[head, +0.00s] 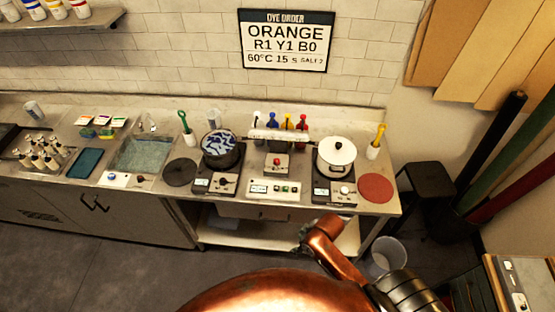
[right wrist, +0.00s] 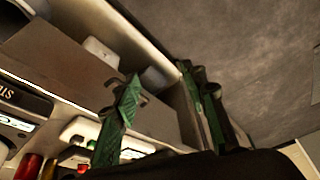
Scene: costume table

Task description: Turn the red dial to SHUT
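In the head view a small grey box with a red knob-like top (head: 277,160) stands at the middle of the counter, behind a white control panel (head: 273,189). I cannot make out a dial pointer or the word SHUT. A red-topped bottle (head: 302,122) stands behind it, beside blue and yellow ones. My right gripper (head: 308,238) is at the end of the copper arm, in front of the counter and apart from it, mostly hidden. In the right wrist view its green fingers (right wrist: 160,78) are spread with nothing between them. My left gripper is not in view.
A patterned pot (head: 222,149) and a white lidded pot (head: 337,150) stand on hot plates either side. A sink (head: 143,155) is at left, a red round mat (head: 376,187) at right. A bin (head: 388,256) stands on the floor by the counter's right end.

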